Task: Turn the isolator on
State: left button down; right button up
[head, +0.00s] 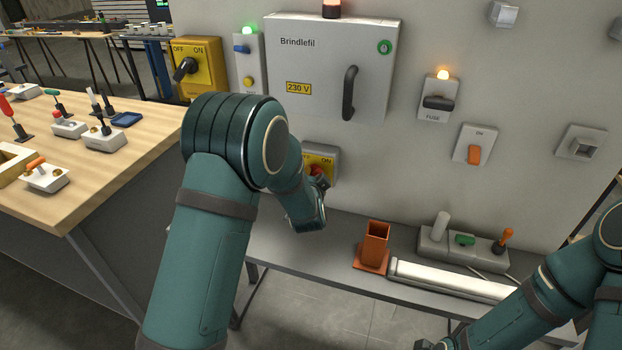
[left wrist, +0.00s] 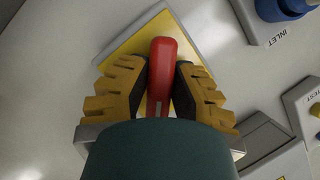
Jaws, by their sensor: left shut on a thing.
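A grey box with a yellow face marked ON, an isolator (head: 322,158), is on the wall panel below the Brindlefil cabinet, partly hidden by my left arm. Its red handle (left wrist: 162,65) stands in front of the yellow plate (left wrist: 135,42) in the left wrist view. My left gripper (head: 318,184) is at this handle, its yellow fingers (left wrist: 160,78) shut on it from both sides.
The Brindlefil cabinet (head: 330,70) has a black handle. A fuse holder (head: 437,98) and an orange rocker switch (head: 475,146) are to its right. An orange socket (head: 375,244) stands on the grey shelf (head: 340,238). A wooden workbench (head: 130,160) is at left.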

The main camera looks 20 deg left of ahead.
pick_arm(q)
jog(key=c, duration=0.8)
grip_release()
jog(key=shift+a, duration=0.15)
jog(key=shift+s, duration=0.1)
jog(key=v, duration=1.1)
jog(key=shift+s+r, duration=0.15)
jog(key=shift+s, duration=0.25)
jog(key=s+d+f+n+g+h, duration=0.2)
jog(key=s+f+g, duration=0.25)
jog(key=f, duration=0.45)
jog(key=s+d+f+n+g+h, duration=0.1)
jog(key=s+f+n+g+h, duration=0.15)
jog(key=s+f, duration=0.5)
jog(key=s+d+f+n+g+h, duration=0.1)
jog(key=s+f+g, duration=0.1)
jog(key=s, duration=0.1)
jog(key=s+d+f+n+g+h, duration=0.1)
jog(key=s+d+f+g, duration=0.1)
jog(key=s+f, duration=0.1)
jog(key=s+d+f+n+g+h, duration=0.1)
jog(key=s+f+n+g, duration=0.1)
jog(key=s, duration=0.3)
jog(key=shift+d+f, duration=0.4)
jog(key=shift+f, duration=0.1)
